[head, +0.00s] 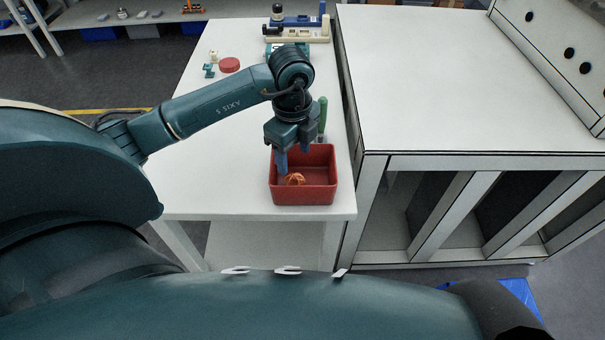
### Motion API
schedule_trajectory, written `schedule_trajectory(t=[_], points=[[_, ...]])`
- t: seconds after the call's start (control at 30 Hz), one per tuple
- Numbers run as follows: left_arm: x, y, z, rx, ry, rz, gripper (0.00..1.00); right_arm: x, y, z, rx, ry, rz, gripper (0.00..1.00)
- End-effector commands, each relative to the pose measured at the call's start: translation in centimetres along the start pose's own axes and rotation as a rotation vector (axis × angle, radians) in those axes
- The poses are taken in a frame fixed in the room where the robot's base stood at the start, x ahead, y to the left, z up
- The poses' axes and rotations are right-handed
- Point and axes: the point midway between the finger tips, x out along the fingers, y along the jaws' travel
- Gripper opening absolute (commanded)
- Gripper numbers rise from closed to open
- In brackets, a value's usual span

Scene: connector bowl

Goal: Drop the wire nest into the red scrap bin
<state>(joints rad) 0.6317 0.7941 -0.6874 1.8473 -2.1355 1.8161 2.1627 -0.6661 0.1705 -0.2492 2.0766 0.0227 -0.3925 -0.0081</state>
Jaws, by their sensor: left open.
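The red scrap bin (304,197) stands near the front right corner of the white table. The wire nest (295,179), a small orange tangle, lies inside the bin towards its left side. My left gripper (294,158) points down over the back part of the bin. Its fingers are open, and I see nothing held between them. One fingertip overlaps the bin's left inner area in the picture; I cannot tell how deep it reaches. My right gripper is not in view.
A green-handled tool (322,114) stands just behind the bin. A red round piece (229,65) and small teal parts (209,71) lie at the back left. A blue and cream device (297,27) is at the far end. A larger white bench (460,80) adjoins on the right.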

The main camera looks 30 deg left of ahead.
Motion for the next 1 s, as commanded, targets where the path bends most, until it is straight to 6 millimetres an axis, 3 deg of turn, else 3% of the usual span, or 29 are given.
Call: schedule_trajectory(t=[0.5, 0.7, 1.0], points=[[-10.8, -0.1, 0.1, 0.0, -0.003, -0.006, 0.57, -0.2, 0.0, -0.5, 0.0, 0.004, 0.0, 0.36], [-12.2, 0.0, 0.1, -0.001, -0.001, -0.002, 0.57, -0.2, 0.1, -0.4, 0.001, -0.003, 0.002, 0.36], [-12.2, 0.0, 0.0, -0.001, 0.0, 0.0, 0.57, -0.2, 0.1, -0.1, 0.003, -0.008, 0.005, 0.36]])
